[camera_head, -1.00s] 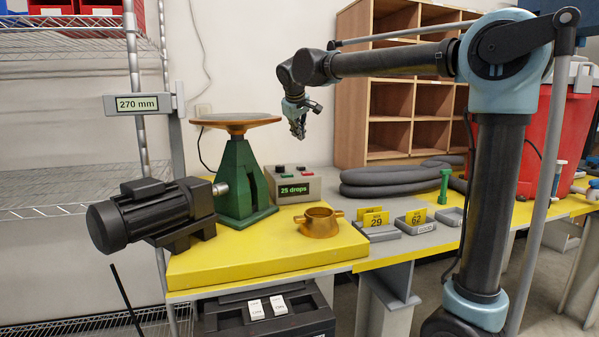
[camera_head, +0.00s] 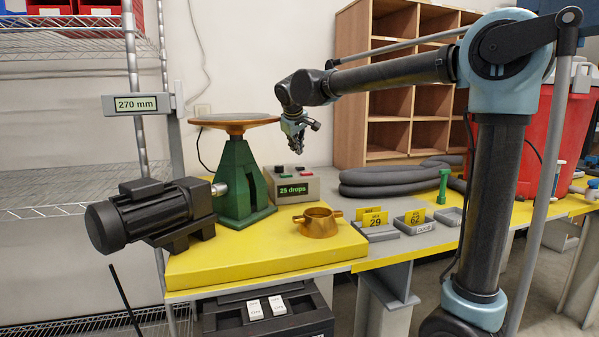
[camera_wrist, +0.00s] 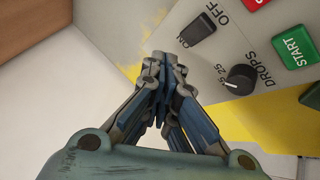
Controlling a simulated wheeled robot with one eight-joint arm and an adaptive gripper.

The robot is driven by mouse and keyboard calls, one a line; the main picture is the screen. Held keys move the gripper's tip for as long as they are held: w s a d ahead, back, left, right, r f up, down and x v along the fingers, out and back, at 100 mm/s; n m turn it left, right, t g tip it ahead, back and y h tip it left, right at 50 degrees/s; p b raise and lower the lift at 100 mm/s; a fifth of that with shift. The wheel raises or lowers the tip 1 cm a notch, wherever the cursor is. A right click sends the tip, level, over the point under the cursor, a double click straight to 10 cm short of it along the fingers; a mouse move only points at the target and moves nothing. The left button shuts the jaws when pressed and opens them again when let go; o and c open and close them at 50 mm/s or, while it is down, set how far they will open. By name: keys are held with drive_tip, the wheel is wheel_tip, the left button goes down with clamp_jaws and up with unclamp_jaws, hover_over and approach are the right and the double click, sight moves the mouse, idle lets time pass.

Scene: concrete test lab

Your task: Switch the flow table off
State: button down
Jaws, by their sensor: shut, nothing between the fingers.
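The flow table (camera_head: 238,175) is a green stand with a round brass-edged top, on the yellow bench. Its grey control box (camera_head: 293,187) stands to its right, with a lit display reading "25 drops". In the wrist view, a black rocker switch (camera_wrist: 197,30) lies between the labels "OFF" and "ON"; I cannot tell which side is pressed. A green START button (camera_wrist: 296,47), a black drops knob (camera_wrist: 240,79) and part of a red button (camera_wrist: 255,3) also show. My gripper (camera_head: 297,150) is shut and empty, above the box. Its fingertips (camera_wrist: 160,62) appear near the switch's ON end.
A dark motor (camera_head: 150,213) sits left of the stand. A brass ring mould (camera_head: 317,221) lies in front of the box. Trays with yellow number cards (camera_head: 374,220), grey hoses (camera_head: 395,180) and a wooden shelf (camera_head: 350,90) are to the right.

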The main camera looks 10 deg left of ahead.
sight(300, 168)
drive_tip(key=shift+s+d+f, duration=0.1)
drive_tip(key=shift+s+f, duration=0.05)
drive_tip(key=shift+f, duration=0.75)
drive_tip(key=shift+s+d+f, duration=0.1)
drive_tip(key=shift+f, duration=0.75)
drive_tip(key=shift+f, duration=0.15)
drive_tip(key=shift+f, duration=0.1)
drive_tip(key=shift+s+f, duration=0.1)
drive_tip(key=shift+s+d+f, duration=0.1)
drive_tip(key=shift+s+f, duration=0.05)
idle(0.8)
drive_tip(key=shift+w+r, duration=0.25)
drive_tip(key=shift+w, duration=0.25)
drive_tip(key=shift+s+r, duration=0.1)
drive_tip(key=shift+a+r, duration=0.15)
drive_tip(key=shift+a, duration=0.05)
